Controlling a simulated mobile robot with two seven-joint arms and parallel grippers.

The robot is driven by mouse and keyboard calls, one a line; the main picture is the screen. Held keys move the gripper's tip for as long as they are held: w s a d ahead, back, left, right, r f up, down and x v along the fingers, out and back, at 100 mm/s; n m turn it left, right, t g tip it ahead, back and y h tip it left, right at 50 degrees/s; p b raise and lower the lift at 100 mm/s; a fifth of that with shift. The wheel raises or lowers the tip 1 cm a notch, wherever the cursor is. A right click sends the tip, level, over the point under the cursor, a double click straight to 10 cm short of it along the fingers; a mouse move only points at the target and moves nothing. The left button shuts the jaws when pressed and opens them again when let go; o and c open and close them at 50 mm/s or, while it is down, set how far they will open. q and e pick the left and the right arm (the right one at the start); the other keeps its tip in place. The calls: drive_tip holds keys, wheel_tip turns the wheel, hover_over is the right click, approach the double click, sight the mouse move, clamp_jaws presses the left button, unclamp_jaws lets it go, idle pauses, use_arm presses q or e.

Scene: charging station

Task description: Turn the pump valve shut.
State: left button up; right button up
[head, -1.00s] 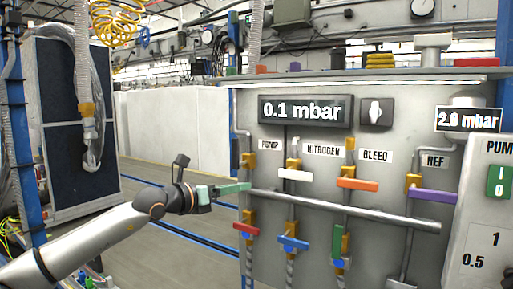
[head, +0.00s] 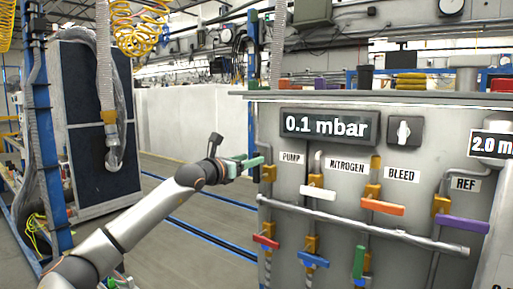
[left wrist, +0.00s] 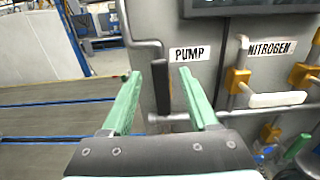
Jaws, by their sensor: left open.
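The pump valve's black handle (left wrist: 161,87) stands upright just left of the PUMP label (left wrist: 189,53) in the left wrist view. My left gripper (left wrist: 158,74) is open, with one green finger on each side of the handle in that view. I cannot tell whether either finger touches it. In the head view my left gripper (head: 256,161) is at the panel's left edge, left of the PUMP label (head: 292,158). The handle cannot be made out clearly there. My right gripper is not in view.
The grey panel (head: 400,270) carries a white nitrogen handle (head: 318,192), an orange bleed handle (head: 382,207) and a purple handle (head: 463,224). Red (head: 265,241), blue (head: 313,260) and green (head: 359,262) handles sit lower.

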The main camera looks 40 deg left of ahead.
sight(257, 183)
use_arm(q)
drive_tip(key=shift+w+a+p, duration=0.2)
drive_tip(key=shift+w+p, duration=0.65)
drive_tip(key=shift+w, duration=1.15)
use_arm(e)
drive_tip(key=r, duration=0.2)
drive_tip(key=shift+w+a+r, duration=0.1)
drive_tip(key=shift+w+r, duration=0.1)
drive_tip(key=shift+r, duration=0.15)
use_arm(q)
drive_tip(key=shift+c, duration=0.2)
clamp_jaws()
